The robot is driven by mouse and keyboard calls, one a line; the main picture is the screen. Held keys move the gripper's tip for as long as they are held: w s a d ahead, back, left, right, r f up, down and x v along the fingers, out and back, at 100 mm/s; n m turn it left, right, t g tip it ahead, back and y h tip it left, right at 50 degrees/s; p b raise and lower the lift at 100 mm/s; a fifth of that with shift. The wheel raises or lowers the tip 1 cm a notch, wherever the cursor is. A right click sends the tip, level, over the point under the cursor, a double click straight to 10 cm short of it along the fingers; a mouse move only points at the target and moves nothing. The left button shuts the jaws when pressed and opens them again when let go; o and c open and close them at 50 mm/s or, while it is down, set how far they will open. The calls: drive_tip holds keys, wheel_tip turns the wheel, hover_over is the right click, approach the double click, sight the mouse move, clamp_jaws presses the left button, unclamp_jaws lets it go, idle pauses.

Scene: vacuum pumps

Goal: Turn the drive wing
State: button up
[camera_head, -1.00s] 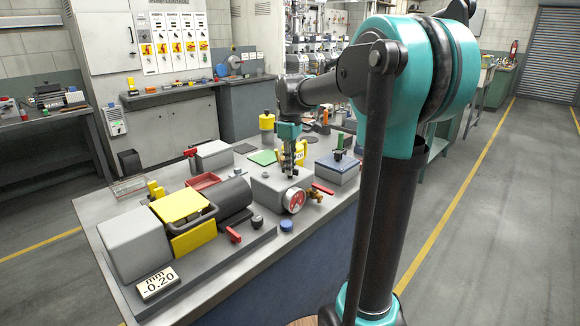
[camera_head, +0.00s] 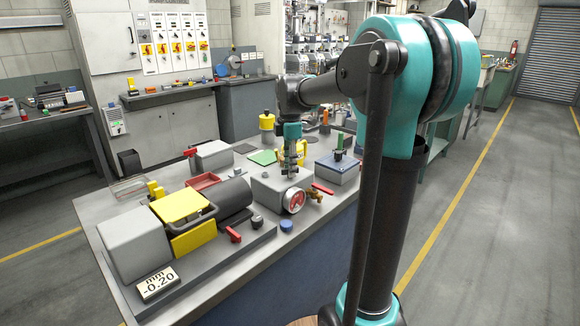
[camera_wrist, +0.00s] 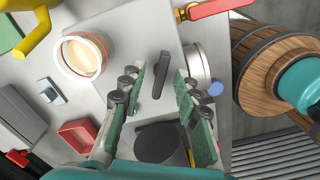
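In the wrist view the drive wing is most likely the small dark upright bar (camera_wrist: 160,75) on top of the grey block (camera_wrist: 120,35). My gripper (camera_wrist: 161,72) points down at it, with one green-padded finger on each side. The fingers stand apart, with visible gaps to the bar. In the head view my gripper (camera_head: 290,174) is over the grey block (camera_head: 268,190), which has a red-rimmed gauge (camera_head: 294,201) on its front. The bar is not clearly visible there, being hidden around the fingertips. Exact fingertip height against the bar cannot be told.
A red lever (camera_head: 322,188) on a brass valve sticks out to the right of the block. A grey-blue box (camera_head: 336,173) with a green post stands right, a yellow jug (camera_head: 300,150) behind. A dark cylinder (camera_head: 234,196) and yellow guard (camera_head: 180,206) stand left. A card (camera_head: 157,283) reads mm -0.20.

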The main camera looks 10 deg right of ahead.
drive_tip(key=shift+r, duration=0.2)
drive_tip(key=shift+r, duration=0.8)
drive_tip(key=shift+r, duration=0.1)
drive_tip(key=shift+r, duration=2.9)
drive_tip(key=shift+c, duration=0.3)
